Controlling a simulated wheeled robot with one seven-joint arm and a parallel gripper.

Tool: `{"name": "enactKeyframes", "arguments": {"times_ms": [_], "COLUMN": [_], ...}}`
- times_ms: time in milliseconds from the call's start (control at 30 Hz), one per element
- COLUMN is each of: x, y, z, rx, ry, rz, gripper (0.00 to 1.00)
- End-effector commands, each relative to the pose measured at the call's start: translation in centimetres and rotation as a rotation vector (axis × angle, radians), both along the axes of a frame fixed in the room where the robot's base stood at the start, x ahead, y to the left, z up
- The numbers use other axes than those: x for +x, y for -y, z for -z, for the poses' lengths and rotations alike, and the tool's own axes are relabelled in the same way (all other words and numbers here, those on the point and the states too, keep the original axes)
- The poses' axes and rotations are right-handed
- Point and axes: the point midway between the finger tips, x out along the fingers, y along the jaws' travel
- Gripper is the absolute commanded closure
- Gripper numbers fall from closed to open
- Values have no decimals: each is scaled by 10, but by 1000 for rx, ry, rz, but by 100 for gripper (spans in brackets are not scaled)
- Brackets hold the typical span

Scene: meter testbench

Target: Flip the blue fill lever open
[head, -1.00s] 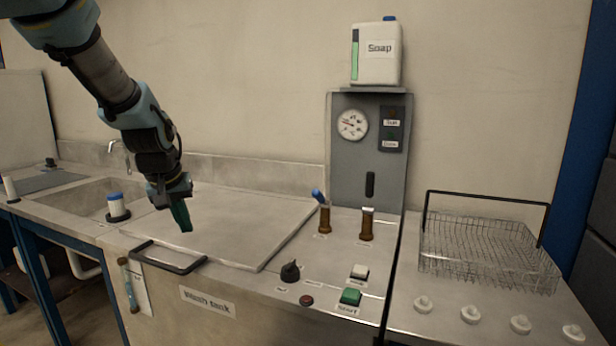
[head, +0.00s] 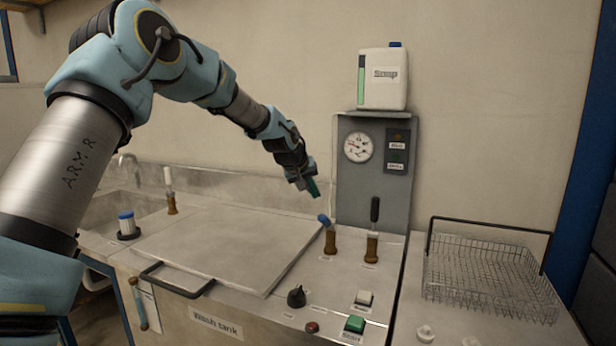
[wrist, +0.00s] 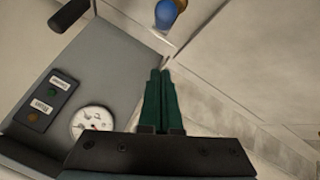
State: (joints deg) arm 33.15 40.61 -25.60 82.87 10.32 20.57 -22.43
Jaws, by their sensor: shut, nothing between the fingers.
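The blue fill lever (head: 325,221) has a blue tip on a brown and brass base, and it stands on the steel bench in front of the grey gauge panel. Its tip leans to the left in the head view. The blue tip also shows at the top of the wrist view (wrist: 166,13). My gripper (head: 314,190) is shut and empty, with its green fingertips above the lever and apart from it. In the wrist view the closed fingers (wrist: 161,80) point towards the blue tip, with a gap between them.
A second lever (head: 372,245) with a brown base stands right of the blue one. The grey panel (head: 350,190) with gauge rises close behind, with the soap canister (head: 383,80) on top. The wash tank lid (head: 215,245) lies left; a wire basket (head: 490,265) sits right.

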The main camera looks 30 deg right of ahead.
Motion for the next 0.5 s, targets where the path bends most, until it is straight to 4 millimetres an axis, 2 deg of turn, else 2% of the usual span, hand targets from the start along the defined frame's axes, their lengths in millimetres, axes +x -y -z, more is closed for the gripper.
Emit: {"name": "enactKeyframes", "arguments": {"times_ms": [100, 300, 500], "x": [5, -15, -21], "y": [13, 5, 3], "z": [14, 33, 42], "rx": [1, 2, 0], "ry": [-1, 0, 2], "rz": [2, 1, 0], "gripper": [100, 100, 100]}}
